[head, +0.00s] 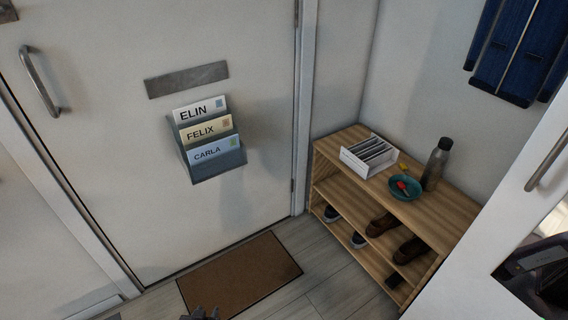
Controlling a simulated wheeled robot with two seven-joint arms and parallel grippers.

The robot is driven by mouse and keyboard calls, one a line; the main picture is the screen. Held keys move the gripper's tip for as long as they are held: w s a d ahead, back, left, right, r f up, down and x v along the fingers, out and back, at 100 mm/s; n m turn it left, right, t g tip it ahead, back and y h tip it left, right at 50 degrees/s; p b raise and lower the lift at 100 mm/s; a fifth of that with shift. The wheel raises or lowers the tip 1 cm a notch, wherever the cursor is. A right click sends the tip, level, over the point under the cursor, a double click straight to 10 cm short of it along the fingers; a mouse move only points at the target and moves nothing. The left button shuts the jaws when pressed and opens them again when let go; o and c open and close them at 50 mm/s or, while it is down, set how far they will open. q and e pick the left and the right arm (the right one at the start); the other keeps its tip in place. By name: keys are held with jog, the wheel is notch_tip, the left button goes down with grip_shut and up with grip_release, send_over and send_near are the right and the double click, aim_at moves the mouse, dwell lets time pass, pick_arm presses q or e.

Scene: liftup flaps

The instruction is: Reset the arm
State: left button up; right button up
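Only a small grey piece of my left gripper (200,314) shows at the bottom edge of the head view, in front of the door mat. Its fingers are mostly cut off, so I cannot tell whether it is open or shut. A grey wall holder (218,172) hangs on the white door below a metal mail slot (187,79). It holds envelopes marked ELIN (194,112), FELIX (203,133) and CARLA (209,154), one above another. The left gripper is well below and apart from them.
A wooden shoe rack (446,213) stands at right, with shoes on its shelves. On top are a white box of cards (356,163), a teal bowl (405,194) and a dark bottle (435,165). A brown mat (241,275) lies before the door. A white cabinet edge is at far right.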

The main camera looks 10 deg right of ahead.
pick_arm(q)
jog(key=s+a+f+g+p, duration=0.1)
jog(key=s+a+g+p, duration=0.1)
jog(key=s, duration=1)
jog(key=s+a+f+g+y+p, duration=0.1)
jog(key=s+a+f+g+p, duration=0.1)
jog(key=s, duration=1.1)
jog(key=s+a+f+g+y+p, duration=0.1)
jog(key=s+a+g+p, duration=0.3)
jog(key=s+p, duration=0.3)
jog(key=s, duration=0.5)
jog(key=shift+s+f+g, duration=0.35)
jog(key=shift+f+g, duration=0.05)
pick_arm(e)
jog(key=s+a+r+m+g+y, duration=0.1)
jog(key=s+a+r, duration=0.3)
jog(key=s, duration=0.5)
jog(key=s+a+r+m+g+y, duration=0.2)
jog(key=s+a+r+m+g, duration=0.1)
jog(key=s, duration=0.7)
notch_tip(320, 180, up, 2)
jog(key=shift+s+a+r+g, duration=0.15)
jog(key=shift+a+g, duration=0.15)
jog(key=shift+a, duration=0.15)
